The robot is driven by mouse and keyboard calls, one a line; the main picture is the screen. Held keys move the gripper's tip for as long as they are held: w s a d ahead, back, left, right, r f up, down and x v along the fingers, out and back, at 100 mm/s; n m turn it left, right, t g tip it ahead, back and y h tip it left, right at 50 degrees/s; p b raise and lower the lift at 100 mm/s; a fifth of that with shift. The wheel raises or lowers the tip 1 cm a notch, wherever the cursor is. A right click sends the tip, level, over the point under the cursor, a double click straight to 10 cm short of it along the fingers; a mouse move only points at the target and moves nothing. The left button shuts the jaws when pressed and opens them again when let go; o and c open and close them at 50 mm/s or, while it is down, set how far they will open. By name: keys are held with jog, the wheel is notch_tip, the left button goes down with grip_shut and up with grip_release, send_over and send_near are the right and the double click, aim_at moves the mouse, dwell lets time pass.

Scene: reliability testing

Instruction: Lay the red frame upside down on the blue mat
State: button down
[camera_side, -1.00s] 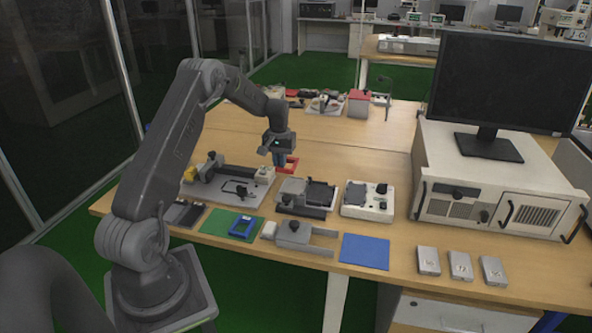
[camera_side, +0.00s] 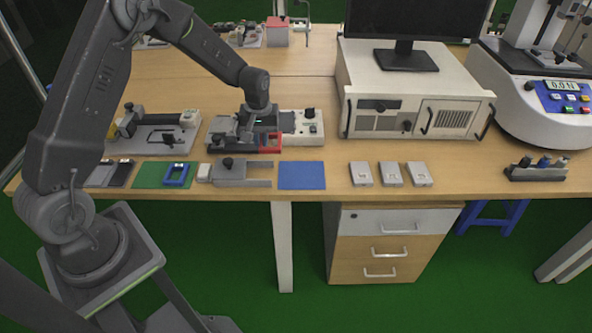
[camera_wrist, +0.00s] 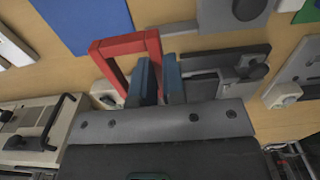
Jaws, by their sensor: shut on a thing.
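My gripper (camera_side: 246,128) is shut on the red frame (camera_side: 271,142) and holds it above the bench, in front of the middle fixture in the side view. In the wrist view, one side of the red frame (camera_wrist: 124,47) runs down between the blue fingertips of my gripper (camera_wrist: 162,78). The frame stands out to the left of the fingers there, tilted on edge. The blue mat (camera_side: 302,176) lies bare at the bench's front edge, ahead and to the right of the frame. The mat also shows at the top left of the wrist view (camera_wrist: 85,22).
A grey metal fixture (camera_side: 236,173) lies just left of the blue mat. Further left, a blue frame (camera_side: 177,184) lies on a green mat (camera_side: 146,176). Several small silver boxes (camera_side: 391,174) sit to the right. A white instrument case (camera_side: 410,90) stands behind.

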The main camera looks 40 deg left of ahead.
send_over(293, 175)
notch_tip(293, 175, down, 5)
jog(key=shift+f, duration=2.15)
jog(key=shift+f, duration=0.2)
jog(key=c, duration=1.2)
grip_release()
notch_tip(293, 175, up, 13)
jog(key=shift+f, duration=0.2)
